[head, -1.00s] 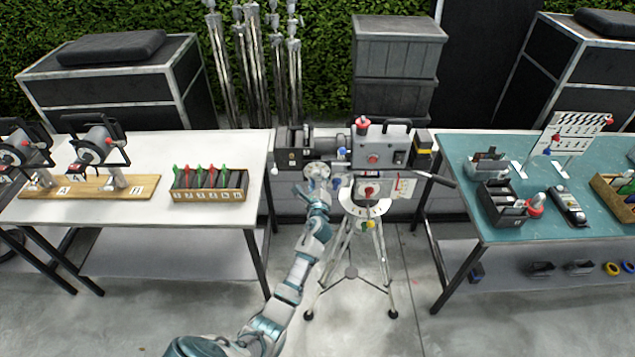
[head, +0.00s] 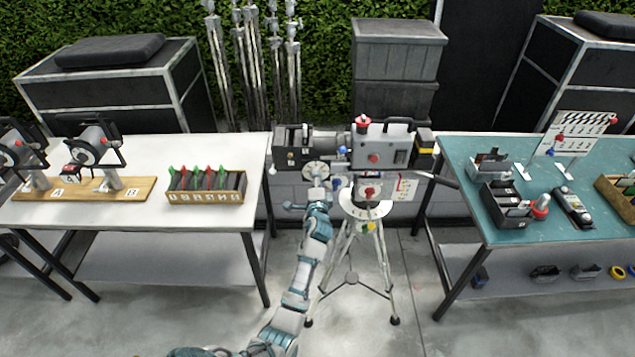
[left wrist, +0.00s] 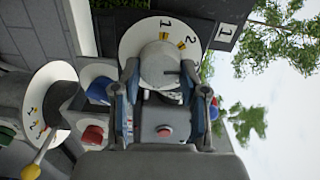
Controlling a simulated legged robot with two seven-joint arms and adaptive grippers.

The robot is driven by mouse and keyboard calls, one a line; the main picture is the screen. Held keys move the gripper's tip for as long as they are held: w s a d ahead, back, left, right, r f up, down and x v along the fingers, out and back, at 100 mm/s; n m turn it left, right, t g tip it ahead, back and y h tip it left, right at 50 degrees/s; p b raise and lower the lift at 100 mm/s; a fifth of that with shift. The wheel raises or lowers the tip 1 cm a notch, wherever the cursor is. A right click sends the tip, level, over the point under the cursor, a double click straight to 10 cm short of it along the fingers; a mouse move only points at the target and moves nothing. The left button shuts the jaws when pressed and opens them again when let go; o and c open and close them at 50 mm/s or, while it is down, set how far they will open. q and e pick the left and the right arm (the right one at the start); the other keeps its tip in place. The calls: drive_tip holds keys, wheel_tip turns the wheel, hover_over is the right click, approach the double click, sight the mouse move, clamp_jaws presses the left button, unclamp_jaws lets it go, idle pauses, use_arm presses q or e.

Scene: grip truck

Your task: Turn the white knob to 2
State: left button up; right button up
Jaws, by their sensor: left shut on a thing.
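The white knob (left wrist: 160,66) sits on a round white dial (left wrist: 138,36), which carries black numbers including 1 and 2 and yellow marks. My left gripper (left wrist: 165,98) is shut on the knob, with one finger on each side of it. Which number the knob points to is not clear. The right gripper is not in view.
A second white dial with a yellow-tipped lever (left wrist: 38,148) and a red button (left wrist: 93,134) lie close by. A white table (head: 130,222) stands at left, a teal table (head: 510,230) at right. Tripod legs (head: 385,270) stand beside my arm.

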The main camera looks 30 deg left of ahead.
use_arm(q)
drive_tip(key=shift+n+b, duration=1)
drive_tip(key=shift+n, duration=2.8)
drive_tip(key=o, duration=1)
drive_tip(key=shift+o, duration=0.8)
drive_tip(key=shift+w+f, duration=0.1)
drive_tip(key=shift+a, duration=0.1)
